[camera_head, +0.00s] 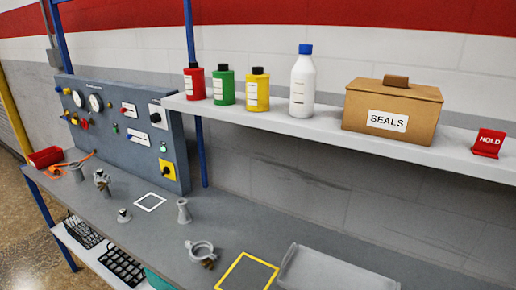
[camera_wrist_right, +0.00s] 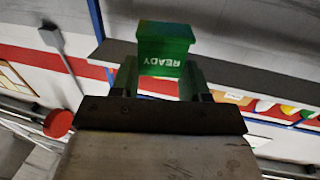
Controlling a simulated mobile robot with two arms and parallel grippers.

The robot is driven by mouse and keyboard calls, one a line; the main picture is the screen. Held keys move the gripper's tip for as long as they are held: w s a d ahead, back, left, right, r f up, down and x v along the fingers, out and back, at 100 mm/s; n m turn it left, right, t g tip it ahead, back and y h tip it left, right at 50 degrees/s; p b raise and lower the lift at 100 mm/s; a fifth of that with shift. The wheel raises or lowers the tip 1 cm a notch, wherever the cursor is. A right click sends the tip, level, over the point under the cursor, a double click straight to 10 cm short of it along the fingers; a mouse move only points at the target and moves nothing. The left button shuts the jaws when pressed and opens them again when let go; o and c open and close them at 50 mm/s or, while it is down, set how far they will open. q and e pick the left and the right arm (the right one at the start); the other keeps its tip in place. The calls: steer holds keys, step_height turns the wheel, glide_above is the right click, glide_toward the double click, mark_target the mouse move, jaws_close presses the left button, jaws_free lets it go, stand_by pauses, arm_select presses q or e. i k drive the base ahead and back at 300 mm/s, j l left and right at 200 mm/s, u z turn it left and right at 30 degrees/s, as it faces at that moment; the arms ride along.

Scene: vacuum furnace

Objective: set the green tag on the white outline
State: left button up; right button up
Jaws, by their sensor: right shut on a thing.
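The green tag (camera_wrist_right: 164,48), lettered READY, shows upside down in the right wrist view. My right gripper (camera_wrist_right: 158,76) is shut on it, with one finger on each side. The tag is not seen in the head view, nor is either gripper. The white outline (camera_head: 150,201) is a small square on the grey bench top, in front of the gauge panel. It looks empty in the head view. My left gripper is in neither view.
The bench (camera_head: 220,216) holds metal fittings (camera_head: 184,211), a clamp ring (camera_head: 201,252), a yellow outline (camera_head: 247,272) and a grey tray (camera_head: 335,270). The gauge panel (camera_head: 120,125) stands behind. Above, a shelf (camera_head: 320,130) carries bottles, a SEALS box (camera_head: 392,107) and a red HOLD tag (camera_head: 488,143).

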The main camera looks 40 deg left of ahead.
mark_target(150, 202)
steer(key=k+j, duration=0.15)
steer(key=j, duration=0.5)
steer(key=k+j+u, duration=0.1)
steer(key=j, duration=0.6)
steer(key=k+j+u, duration=0.1)
steer(key=j, duration=0.6)
steer(key=k+j, duration=0.15)
steer(key=j, duration=0.55)
steer(key=k+j+u, duration=0.1)
steer(key=j, duration=0.55)
